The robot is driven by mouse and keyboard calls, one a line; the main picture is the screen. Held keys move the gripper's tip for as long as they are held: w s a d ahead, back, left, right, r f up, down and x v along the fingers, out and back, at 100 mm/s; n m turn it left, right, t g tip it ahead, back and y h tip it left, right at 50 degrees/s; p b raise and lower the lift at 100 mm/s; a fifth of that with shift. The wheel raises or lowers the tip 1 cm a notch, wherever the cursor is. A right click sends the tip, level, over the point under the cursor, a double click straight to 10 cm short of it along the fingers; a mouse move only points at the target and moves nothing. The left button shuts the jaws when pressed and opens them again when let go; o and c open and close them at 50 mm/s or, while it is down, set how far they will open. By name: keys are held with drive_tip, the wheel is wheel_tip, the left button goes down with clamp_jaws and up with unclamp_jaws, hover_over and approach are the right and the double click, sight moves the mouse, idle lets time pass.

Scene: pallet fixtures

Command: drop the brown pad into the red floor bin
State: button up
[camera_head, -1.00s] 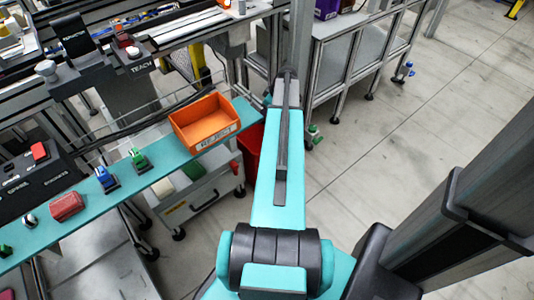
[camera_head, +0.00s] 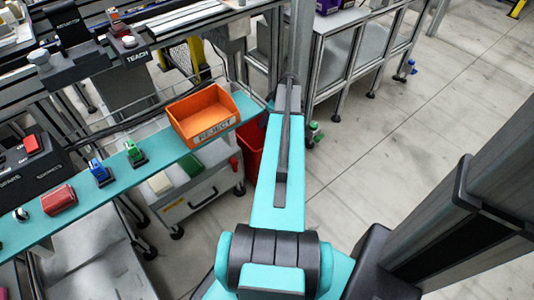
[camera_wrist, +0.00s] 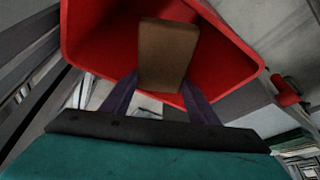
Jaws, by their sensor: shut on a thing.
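The brown pad (camera_wrist: 168,52) is held between the two dark fingers of my gripper (camera_wrist: 160,92) in the wrist view. The red floor bin (camera_wrist: 97,38) opens behind the pad in that view, and the pad appears against the bin's inside. I cannot tell how far the pad is from the rim or whether it is inside. In the head view the red bin (camera_head: 250,146) stands on the floor beside my arm, partly hidden by the arm and the orange tray. My gripper and the pad are hidden in the head view.
An orange tray marked REJECT (camera_head: 203,114) sits at the end of a teal shelf (camera_head: 75,203) left of the bin. A white cart (camera_head: 200,190) stands below the shelf. Metal racks (camera_head: 350,55) stand behind.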

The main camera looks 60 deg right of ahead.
drive_tip(key=shift+f, duration=0.25)
drive_tip(key=o, duration=1.1)
drive_tip(key=p+v, duration=0.2)
drive_tip(key=v, duration=1.1)
drive_tip(key=shift+s+r+p, duration=0.1)
drive_tip(key=shift+r+p, duration=0.25)
drive_tip(key=shift+p, duration=0.05)
